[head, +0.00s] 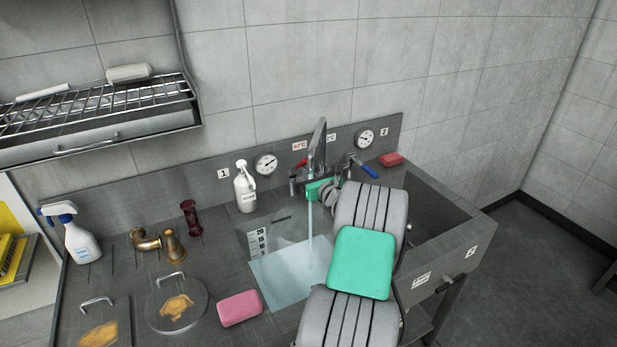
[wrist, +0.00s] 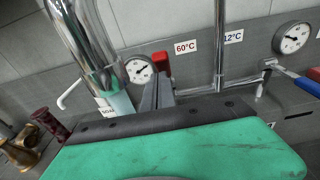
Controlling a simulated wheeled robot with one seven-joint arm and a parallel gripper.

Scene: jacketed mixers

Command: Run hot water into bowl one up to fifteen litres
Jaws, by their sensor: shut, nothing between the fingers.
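Bowl one (head: 283,222), the left basin below the plate marked 1, holds clear pale water (head: 285,268). A thin stream of water (head: 310,235) falls into it from the tall chrome spout (head: 318,140). The litre scale (head: 258,240) on its wall shows 20 at the top; the water surface lies below the upper marks, exact level unclear. The hot tap's red handle (wrist: 161,62) is by the 60°C label (wrist: 186,48). My gripper (wrist: 160,92) is shut and empty, its fingertips close to the red handle; contact cannot be told. In the head view my gripper (head: 312,187) is beside the taps.
A blue-handled cold tap (head: 369,171) and dial gauge (head: 366,138) stand right. Bowl two (head: 425,195) is partly behind my arm. A white pump bottle (head: 245,187), brass fitting (head: 172,246), pink sponge (head: 239,308) and lids (head: 177,304) occupy the left counter.

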